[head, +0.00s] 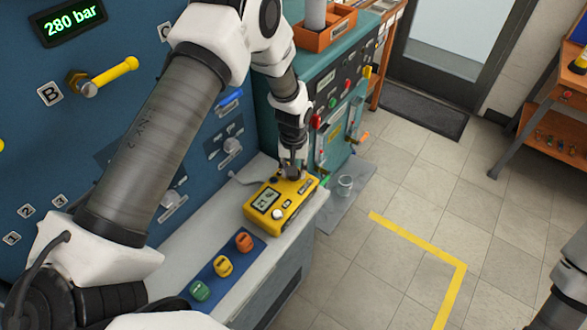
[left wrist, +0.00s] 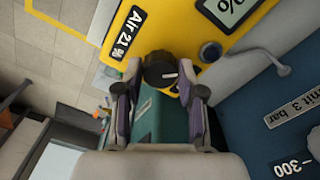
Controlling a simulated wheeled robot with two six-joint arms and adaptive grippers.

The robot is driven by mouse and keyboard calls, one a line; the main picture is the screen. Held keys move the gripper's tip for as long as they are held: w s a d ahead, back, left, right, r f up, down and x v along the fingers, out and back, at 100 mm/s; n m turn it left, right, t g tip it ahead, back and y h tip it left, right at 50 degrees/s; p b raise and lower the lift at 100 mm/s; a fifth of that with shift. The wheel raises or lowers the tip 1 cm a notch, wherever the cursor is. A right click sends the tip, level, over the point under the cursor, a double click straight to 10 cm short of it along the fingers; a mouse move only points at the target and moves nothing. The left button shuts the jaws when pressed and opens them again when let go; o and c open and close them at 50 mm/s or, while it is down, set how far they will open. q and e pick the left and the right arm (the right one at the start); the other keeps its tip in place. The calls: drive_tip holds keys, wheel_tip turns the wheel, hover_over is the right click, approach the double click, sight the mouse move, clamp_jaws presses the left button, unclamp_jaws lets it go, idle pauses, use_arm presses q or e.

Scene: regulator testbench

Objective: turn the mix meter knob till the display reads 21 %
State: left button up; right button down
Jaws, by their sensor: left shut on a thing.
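The yellow mix meter (head: 285,211) lies on the grey bench ledge, its small display (head: 266,199) facing up. The black knob (left wrist: 160,70) has a white pointer line. A label "Air 21 %" (left wrist: 128,33) is printed beside it. My left gripper (head: 292,168) is over the meter's far end, shut on the knob, with one finger on each side in the left wrist view (left wrist: 161,84). My right gripper is out of view.
Green, yellow and orange knobs (head: 222,266) sit on a blue strip along the ledge. A blue panel (head: 110,120) with handles rises at left. The tiled floor at right is mostly clear.

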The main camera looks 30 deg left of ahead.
use_arm(q)
drive_tip(key=o, duration=1.1)
drive_tip(key=shift+s+f, duration=0.15)
drive_tip(key=shift+o, duration=0.2)
drive_tip(key=shift+r, duration=0.45)
wheel_tip(320, 180, up, 11)
drive_tip(key=shift+r, duration=0.1)
